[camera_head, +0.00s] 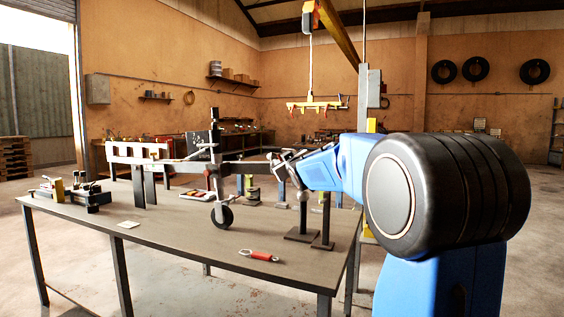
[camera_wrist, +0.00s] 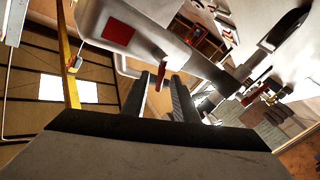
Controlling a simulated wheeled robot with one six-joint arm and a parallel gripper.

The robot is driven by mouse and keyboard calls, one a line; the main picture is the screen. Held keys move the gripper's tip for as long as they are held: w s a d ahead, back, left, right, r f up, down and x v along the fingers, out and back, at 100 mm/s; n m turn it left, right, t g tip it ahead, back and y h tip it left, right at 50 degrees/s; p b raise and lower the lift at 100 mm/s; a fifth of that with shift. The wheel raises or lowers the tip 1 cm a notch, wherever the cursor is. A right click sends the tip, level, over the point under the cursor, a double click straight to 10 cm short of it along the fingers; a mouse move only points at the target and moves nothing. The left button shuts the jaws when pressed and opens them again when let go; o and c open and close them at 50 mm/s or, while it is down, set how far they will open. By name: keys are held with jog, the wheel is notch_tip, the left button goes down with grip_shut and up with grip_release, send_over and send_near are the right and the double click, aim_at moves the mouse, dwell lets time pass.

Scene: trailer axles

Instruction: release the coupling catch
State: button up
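A trailer drawbar with a grey metal coupling head stands over the table; in the head view the coupling end (camera_head: 282,160) is partly hidden by my gripper (camera_head: 290,165). In the wrist view the grey coupling body (camera_wrist: 150,25) with a red square mark fills the top. A small dark red tab (camera_wrist: 161,79), possibly the coupling catch, shows between my gripper's two fingers (camera_wrist: 161,85). The fingers are apart, with a visible gap between them. I cannot tell whether either finger touches the tab.
The workbench (camera_head: 170,235) carries a red-handled tool (camera_head: 259,256) at its front, a jockey wheel (camera_head: 222,216), dark support stands (camera_head: 302,232) under the coupling, and a clamp fixture (camera_head: 88,197) at left. A yellow hoist beam (camera_head: 318,104) hangs behind. The bench's front middle is mostly clear.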

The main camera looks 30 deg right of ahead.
grip_shut()
jog(key=shift+s+d+m+t, duration=0.15)
jog(key=shift+m+t, duration=0.2)
jog(key=shift+m, duration=0.2)
jog(key=shift+s+d+m+t, duration=0.15)
jog(key=shift+m+t, duration=0.2)
jog(key=shift+m, duration=0.2)
jog(key=shift+r, duration=0.1)
grip_release()
jog(key=shift+s, duration=0.1)
